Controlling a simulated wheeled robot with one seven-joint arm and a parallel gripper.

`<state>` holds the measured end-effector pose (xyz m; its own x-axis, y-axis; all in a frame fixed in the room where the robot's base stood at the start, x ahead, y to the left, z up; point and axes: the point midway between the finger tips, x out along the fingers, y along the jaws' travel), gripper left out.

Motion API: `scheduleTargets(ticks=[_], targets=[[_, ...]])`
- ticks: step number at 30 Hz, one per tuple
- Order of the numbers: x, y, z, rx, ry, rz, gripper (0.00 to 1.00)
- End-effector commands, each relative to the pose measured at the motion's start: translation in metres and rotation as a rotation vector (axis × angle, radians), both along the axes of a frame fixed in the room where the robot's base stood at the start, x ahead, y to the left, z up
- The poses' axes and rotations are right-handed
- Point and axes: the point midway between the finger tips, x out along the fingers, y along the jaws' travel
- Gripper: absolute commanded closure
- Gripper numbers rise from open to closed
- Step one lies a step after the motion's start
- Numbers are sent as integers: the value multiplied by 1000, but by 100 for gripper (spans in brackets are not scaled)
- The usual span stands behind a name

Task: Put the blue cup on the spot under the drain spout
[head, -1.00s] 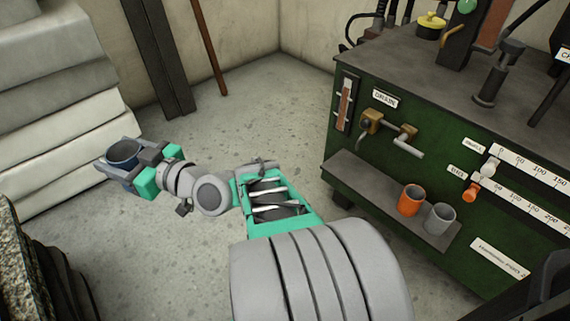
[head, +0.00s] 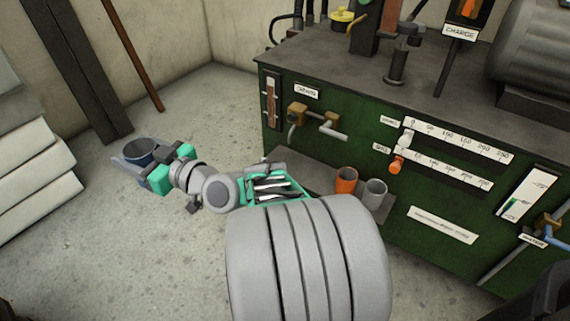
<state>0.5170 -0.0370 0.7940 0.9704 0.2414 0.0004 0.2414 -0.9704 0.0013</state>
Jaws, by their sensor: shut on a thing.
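My gripper (head: 136,166) is shut on the blue cup (head: 141,154) at the left of the head view. The cup is upright, its open top facing up, held in the air over the floor. The drain spout (head: 291,133) is a bent pipe below a brass valve (head: 297,113), beside the DRAIN label (head: 306,92) on the green machine (head: 350,120). A narrow shelf (head: 290,164) runs along the machine's front below the spout. My arm partly hides the shelf. My gripper and the cup are well to the left of the spout.
An orange cup (head: 346,182) and a grey cup (head: 375,193) stand on the shelf, right of the spout. A white stack (head: 30,170) is at the far left. A brown pole (head: 133,60) leans at the back wall. Floor between stack and machine is clear.

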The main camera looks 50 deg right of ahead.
Motion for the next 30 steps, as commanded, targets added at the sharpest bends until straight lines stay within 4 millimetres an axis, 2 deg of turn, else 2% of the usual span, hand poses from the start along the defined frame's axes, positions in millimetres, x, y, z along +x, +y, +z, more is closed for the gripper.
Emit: scheduleTargets(ticks=[5, 9, 12, 14, 15, 18, 21, 24, 27, 30], targets=[[20, -94, -38, 9, 7, -149, 86], [16, -183, -84, 11, 7, -300, 86], [0, -245, -125, 11, 7, -421, 86], [-15, -279, -152, 11, 6, -496, 86], [-27, -300, -171, 11, 7, -547, 86], [-62, -345, -219, 11, 6, -675, 86], [-100, -376, -264, 11, 5, -791, 86], [-129, -393, -296, 7, 2, -876, 86], [-146, -400, -313, 3, -1, -925, 86], [-147, -405, -318, 1, -2, -939, 86]])
